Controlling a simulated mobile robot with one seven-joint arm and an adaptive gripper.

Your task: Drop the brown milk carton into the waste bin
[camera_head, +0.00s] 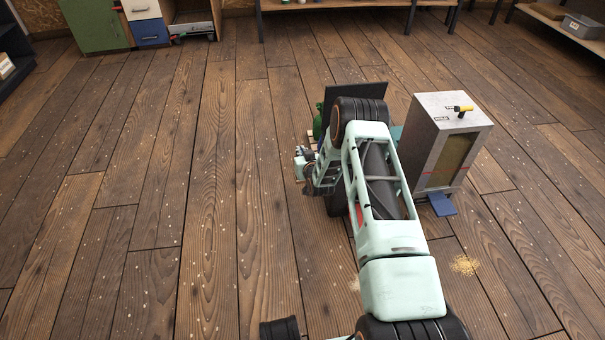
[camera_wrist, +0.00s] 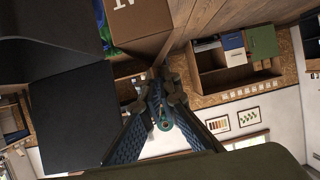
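My gripper (camera_wrist: 163,90) shows in the wrist view, its dark fingers near the middle with their tips close together. I cannot tell if a gap is left between them. A brown box-like carton (camera_wrist: 145,18) with pale lettering, partly cut off by the frame, shows just beyond the fingertips. I cannot tell whether it touches them. A large dark panelled shape (camera_wrist: 70,115) fills the left of the wrist view; I cannot tell whether it is the waste bin. In the head view my gripper (camera_head: 305,170) is small beside the arm, and no carton is clear there.
A tall grey cabinet (camera_head: 428,112) with a yellow-handled item (camera_head: 463,109) on top stands right of my arm. A black panel (camera_head: 372,90) and a green object (camera_head: 318,120) show behind the arm. Shelving lines the back. The floor at left is clear.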

